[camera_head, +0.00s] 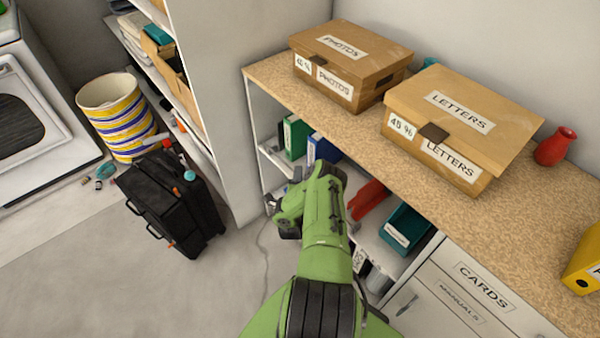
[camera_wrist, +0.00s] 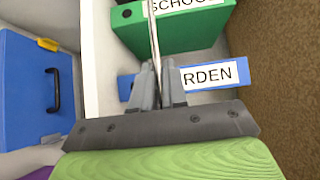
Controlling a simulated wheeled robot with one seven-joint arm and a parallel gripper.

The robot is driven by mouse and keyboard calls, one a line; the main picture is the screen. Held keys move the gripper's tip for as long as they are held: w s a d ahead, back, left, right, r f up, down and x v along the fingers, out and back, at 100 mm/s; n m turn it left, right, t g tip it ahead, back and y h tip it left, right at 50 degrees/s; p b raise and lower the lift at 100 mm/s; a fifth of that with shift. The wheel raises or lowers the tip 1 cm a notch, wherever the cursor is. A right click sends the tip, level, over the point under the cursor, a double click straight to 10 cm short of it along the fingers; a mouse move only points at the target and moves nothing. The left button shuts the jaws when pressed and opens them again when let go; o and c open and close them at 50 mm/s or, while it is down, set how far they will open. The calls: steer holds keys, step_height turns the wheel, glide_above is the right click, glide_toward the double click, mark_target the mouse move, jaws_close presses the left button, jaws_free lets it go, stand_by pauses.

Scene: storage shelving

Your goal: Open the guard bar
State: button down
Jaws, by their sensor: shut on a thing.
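The guard bar (camera_wrist: 154,38) is a thin metal rod in the wrist view. It runs from the top edge down between the fingers of my gripper (camera_wrist: 158,70). My gripper is shut on it, in front of the shelf binders. The far part of the bar is out of the wrist view. In the head view my green arm reaches to the open shelves under the counter and hides the fingers. I cannot make out the bar there.
A green binder (camera_wrist: 185,28) and a blue binder (camera_wrist: 215,77) stand behind the bar. A blue case (camera_wrist: 35,90) is at the left of the wrist view. Cardboard boxes sit on the counter (camera_head: 540,225). A black toolbox (camera_head: 175,200) stands on the floor.

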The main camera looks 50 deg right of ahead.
steer(key=shift+w+a+f+n+t+h, duration=0.15)
steer(key=shift+a+f+n+t+h, duration=0.15)
steer(key=shift+a+n+t+h, duration=0.6)
steer(key=shift+w+a+f+n+t+h, duration=0.1)
steer(key=shift+a+f+n+t, duration=0.2)
steer(key=shift+n+t, duration=0.7)
steer(key=shift+w+a+f+n+t+h, duration=0.15)
steer(key=shift+a+f+n+t+h, duration=0.3)
steer(key=shift+n, duration=0.95)
steer(key=shift+r, duration=0.1)
steer(key=c, duration=1.3)
jaws_free()
